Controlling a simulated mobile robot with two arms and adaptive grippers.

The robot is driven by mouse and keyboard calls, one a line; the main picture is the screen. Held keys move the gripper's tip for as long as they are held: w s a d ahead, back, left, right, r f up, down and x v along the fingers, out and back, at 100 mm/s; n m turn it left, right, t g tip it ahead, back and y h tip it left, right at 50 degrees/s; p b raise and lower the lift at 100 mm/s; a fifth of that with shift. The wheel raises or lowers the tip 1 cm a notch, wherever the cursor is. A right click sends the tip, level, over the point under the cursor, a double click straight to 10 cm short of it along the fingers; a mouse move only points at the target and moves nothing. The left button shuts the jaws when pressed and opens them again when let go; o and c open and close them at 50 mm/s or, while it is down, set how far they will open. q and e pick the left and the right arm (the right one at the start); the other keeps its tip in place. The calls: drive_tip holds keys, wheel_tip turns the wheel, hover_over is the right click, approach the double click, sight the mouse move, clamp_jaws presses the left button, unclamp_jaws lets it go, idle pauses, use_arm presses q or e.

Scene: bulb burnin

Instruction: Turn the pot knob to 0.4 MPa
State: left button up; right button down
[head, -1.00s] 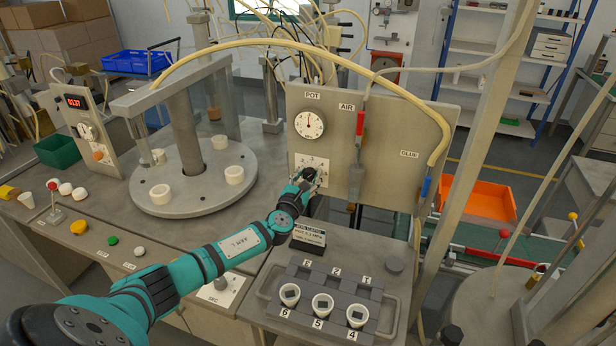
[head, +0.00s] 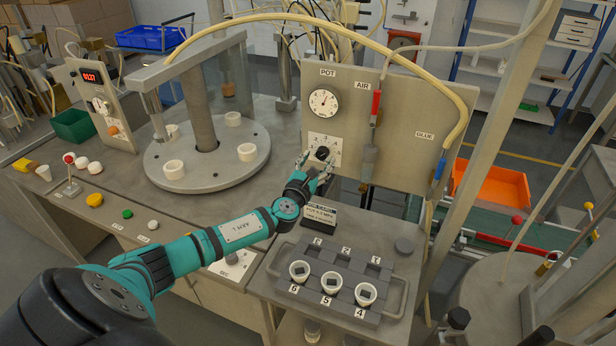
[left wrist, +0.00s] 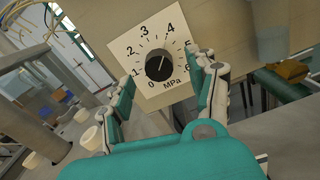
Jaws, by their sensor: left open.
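The pot knob (head: 322,153) is a round black dial on a white scale plate (left wrist: 128,46) marked 0 to .6 MPa, on the grey upright panel. In the left wrist view the knob (left wrist: 159,67) has a pale line pointing up and right, roughly toward the .4 to .5 side; I cannot read it exactly. My left gripper (head: 318,172) is open in front of the plate. Its fingers stand apart on either side of the knob in the left wrist view, with no contact visible. The round POT gauge (head: 324,102) is above, its needle up and slightly right.
A job card (head: 320,216) stands below the gripper, behind a grey tray (head: 372,318) holding several white cups. A red-handled AIR valve (head: 376,104) hangs right of the gauge. A round turntable (head: 205,160) with white cups is to the left.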

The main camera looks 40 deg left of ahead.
use_arm(q)
drive_tip(key=v, duration=0.9)
